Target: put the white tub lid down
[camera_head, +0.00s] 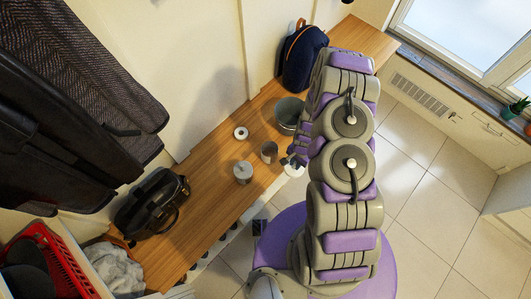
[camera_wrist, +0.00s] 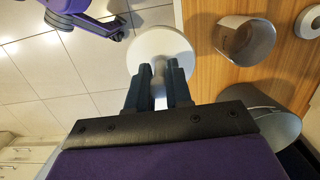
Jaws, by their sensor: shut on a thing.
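My gripper (camera_wrist: 160,75) is shut on the knob of the round white tub lid (camera_wrist: 160,45). In the head view the lid (camera_head: 292,169) shows as a pale disc at the bench's front edge, partly hidden by my arm. In the wrist view it lies over the floor tiles, close to the bench edge. An open, empty-looking tub (camera_wrist: 247,42) stands on the wooden bench just beside the lid; it also shows in the head view (camera_head: 269,152). A second tub (camera_head: 243,172), with a pale top, stands left of it.
The wooden bench (camera_head: 205,185) holds a small white disc (camera_head: 240,132), a grey bowl (camera_head: 289,113), a dark backpack (camera_head: 303,57) and a black bag (camera_head: 153,203). Coats hang at the left above a red basket (camera_head: 62,262). Bench space between the bag and tubs is clear.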

